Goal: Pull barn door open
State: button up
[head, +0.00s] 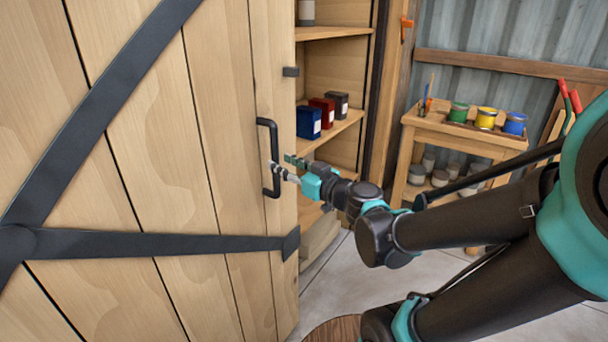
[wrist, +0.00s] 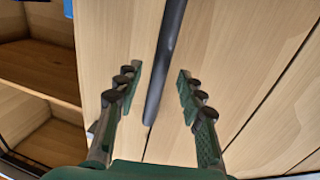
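The barn door (head: 165,130) is pale wood planks with black metal straps and fills the left of the head view. Shelves show past its right edge. Its black bar handle (head: 273,140) stands upright near that edge. My gripper (head: 283,165) reaches in from the right at the handle's lower half. In the wrist view the handle (wrist: 166,60) runs between the two spread fingers of my gripper (wrist: 159,76), with a visible gap on each side. Whether the fingertips reach past the bar in depth is hard to tell.
Wooden shelves (head: 335,32) behind the door's edge hold blue (head: 309,122), red (head: 323,110) and dark (head: 340,104) containers. A wooden bench (head: 455,145) with paint cans stands at the right, by a corrugated wall. Grey floor (head: 345,272) is open in front.

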jog(key=v, duration=0.8)
jog(key=shift+s+d, duration=0.1)
dwell(0.3)
notch_tip(320, 180, down, 14)
jog(key=s+d+m+g+h, duration=0.1)
jog(key=s+m+g+h, duration=0.1)
jog(key=g+h, duration=0.3)
jog(key=s+d+f+m+g+h, duration=0.1)
jog(key=d+f+m+g+h, duration=0.1)
jog(key=d+f, duration=0.3)
jog(key=s+d+f+m+g+h, duration=0.2)
jog(key=d+f+m+h, duration=0.2)
jog(key=d, duration=0.5)
jog(key=shift+s+d+f+m+h, duration=0.25)
jog(key=shift+d+f+m+h, duration=0.1)
jog(key=shift+f+h, duration=0.25)
jog(key=shift+c, duration=0.6)
